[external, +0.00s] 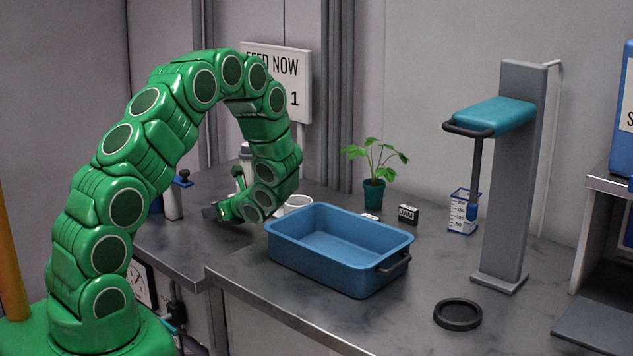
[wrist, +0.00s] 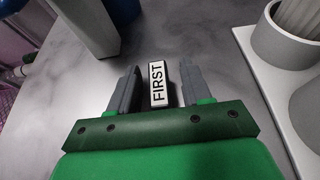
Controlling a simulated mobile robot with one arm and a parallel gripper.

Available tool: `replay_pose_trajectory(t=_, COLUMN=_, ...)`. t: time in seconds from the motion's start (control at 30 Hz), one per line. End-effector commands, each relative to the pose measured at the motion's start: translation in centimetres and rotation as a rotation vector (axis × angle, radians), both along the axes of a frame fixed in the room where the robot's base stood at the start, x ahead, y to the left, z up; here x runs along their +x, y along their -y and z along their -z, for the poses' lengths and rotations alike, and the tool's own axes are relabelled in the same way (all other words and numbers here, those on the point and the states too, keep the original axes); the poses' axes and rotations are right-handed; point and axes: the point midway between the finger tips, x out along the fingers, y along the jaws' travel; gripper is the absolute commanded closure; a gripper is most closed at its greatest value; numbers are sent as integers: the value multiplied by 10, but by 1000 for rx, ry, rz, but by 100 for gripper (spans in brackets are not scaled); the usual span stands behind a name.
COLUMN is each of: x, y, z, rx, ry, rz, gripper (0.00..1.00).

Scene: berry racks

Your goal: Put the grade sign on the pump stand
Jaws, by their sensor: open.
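A small dark block with a white face reading "FIRST", apparently the grade sign (wrist: 158,84), lies between the two fingers of my gripper (wrist: 156,92) in the wrist view. My gripper is open, with a gap beside the sign. In the external view my gripper (external: 222,212) is low over the left counter, behind the blue tub; the sign cannot be made out there. A tall grey stand (external: 513,170) with a teal head, black handle and plunger, possibly the pump stand, is at the right. Its plunger hangs down into a marked clear beaker (external: 462,212).
A blue tub (external: 340,284) stands at the counter's middle. Behind it are a potted plant (external: 373,190) and a small black lettered block (external: 408,214). A black ring (external: 457,314) lies in front of the stand. The wrist view shows a white tray (wrist: 262,75) with grey cups.

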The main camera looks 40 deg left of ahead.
Motion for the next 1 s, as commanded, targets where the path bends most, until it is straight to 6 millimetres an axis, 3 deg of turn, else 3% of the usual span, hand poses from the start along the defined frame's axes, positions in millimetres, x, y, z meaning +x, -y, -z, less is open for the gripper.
replay_pose_trajectory(t=0.27, x=1, y=6, z=-5, rx=0, ry=1, rz=2, gripper=52)
replay_pose_trajectory(t=0.53, x=1, y=48, z=-22, rx=1, ry=1, rz=5, gripper=52)
replay_pose_trajectory(t=1.0, x=0, y=46, z=-78, rx=-1, ry=2, rz=0, gripper=52)
